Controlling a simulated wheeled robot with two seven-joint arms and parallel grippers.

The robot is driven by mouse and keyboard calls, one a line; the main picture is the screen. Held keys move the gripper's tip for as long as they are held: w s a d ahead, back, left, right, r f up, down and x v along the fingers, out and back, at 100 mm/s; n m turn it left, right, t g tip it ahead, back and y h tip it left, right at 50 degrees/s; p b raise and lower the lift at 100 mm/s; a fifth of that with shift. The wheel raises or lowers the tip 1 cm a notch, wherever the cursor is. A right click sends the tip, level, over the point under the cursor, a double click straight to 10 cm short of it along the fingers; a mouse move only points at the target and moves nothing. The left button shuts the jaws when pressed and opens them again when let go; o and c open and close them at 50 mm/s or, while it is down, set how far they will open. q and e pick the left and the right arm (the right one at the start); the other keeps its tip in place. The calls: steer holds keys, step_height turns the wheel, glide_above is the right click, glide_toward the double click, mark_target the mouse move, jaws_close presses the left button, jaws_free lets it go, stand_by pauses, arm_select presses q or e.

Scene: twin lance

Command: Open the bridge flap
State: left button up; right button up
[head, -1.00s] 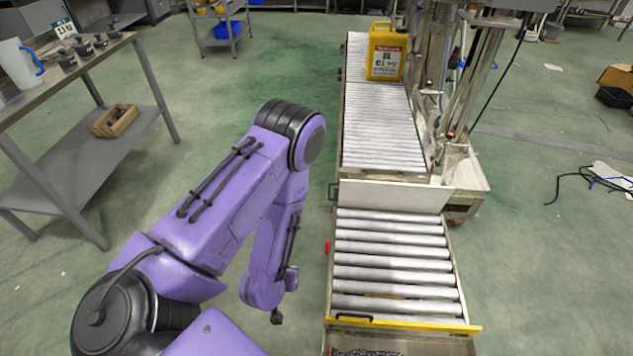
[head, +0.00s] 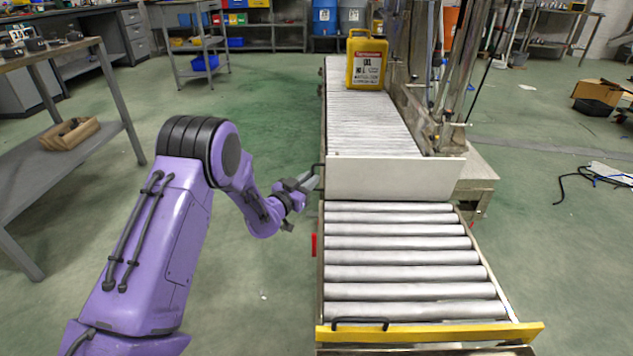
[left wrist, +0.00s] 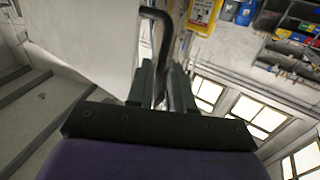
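The bridge flap is a pale, upright panel (head: 390,178) standing across the gap between two roller conveyor sections. A dark bar handle (head: 317,172) sticks out at its left edge. My left gripper (head: 308,184) is at that handle, on the left side of the conveyor. In the left wrist view the black handle (left wrist: 163,30) bends down between my two fingers (left wrist: 162,85), which stand apart; a firm hold does not show. The flap (left wrist: 85,40) fills the upper left there. My right gripper is not in view.
A near roller section (head: 405,255) with a yellow front bar (head: 430,334) lies before the flap. A yellow canister (head: 366,62) stands on the far rollers (head: 370,120). A metal workbench (head: 60,130) is at left. Green floor between bench and conveyor is clear.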

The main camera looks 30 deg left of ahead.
arm_select(q)
steer(key=w+b, duration=0.1)
steer(key=w, duration=0.2)
steer(key=shift+f, duration=0.2)
steer(key=shift+w+r, duration=0.15)
steer(key=shift+w, duration=0.5)
jaws_close()
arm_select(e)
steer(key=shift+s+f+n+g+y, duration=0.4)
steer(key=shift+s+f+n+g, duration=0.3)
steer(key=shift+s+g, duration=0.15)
